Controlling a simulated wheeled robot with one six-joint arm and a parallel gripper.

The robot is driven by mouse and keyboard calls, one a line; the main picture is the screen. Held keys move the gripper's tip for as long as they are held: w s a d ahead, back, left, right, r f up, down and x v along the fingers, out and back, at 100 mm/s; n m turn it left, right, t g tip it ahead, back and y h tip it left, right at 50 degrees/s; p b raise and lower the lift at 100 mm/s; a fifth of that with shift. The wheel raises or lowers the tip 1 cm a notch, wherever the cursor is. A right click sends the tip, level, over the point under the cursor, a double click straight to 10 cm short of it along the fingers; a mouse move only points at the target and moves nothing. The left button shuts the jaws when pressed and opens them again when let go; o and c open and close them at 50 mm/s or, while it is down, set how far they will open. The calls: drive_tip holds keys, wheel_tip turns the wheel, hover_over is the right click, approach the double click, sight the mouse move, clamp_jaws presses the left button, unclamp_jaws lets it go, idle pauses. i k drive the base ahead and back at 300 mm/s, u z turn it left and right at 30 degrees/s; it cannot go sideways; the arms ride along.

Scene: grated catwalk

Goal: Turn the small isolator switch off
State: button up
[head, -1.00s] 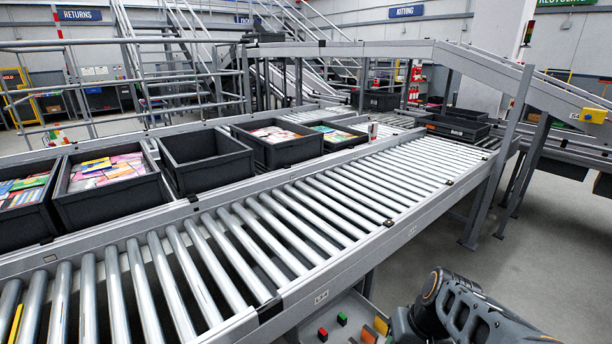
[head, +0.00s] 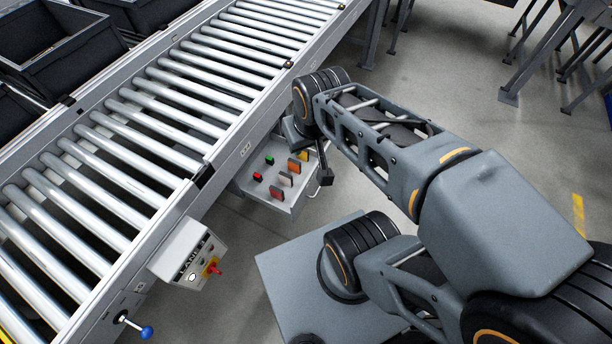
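A pale box labelled LANE 3 (head: 181,247) is fixed to the conveyor's near side. Farther right, a grey control panel (head: 268,205) under the conveyor edge carries a red button (head: 258,177), a green button (head: 269,160) and several orange, red and yellow blocks. Whether any of these is an isolator is unclear. My gripper (head: 324,177) hangs just right of this panel, apart from the LANE 3 box.
The roller conveyor (head: 130,135) runs diagonally along the left. A blue-knobbed lever (head: 146,332) juts from its side below the LANE 3 box. Dark bins (head: 70,55) stand beyond it. Metal stand legs (head: 510,95) are at the upper right. Open floor (head: 450,110) lies between.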

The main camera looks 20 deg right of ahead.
sight(212, 269)
drive_tip(key=u, duration=2.2)
drive_tip(key=k, duration=1.1)
drive_tip(key=u, duration=0.2)
drive_tip(key=i, duration=0.5)
drive_tip(key=u, duration=0.35)
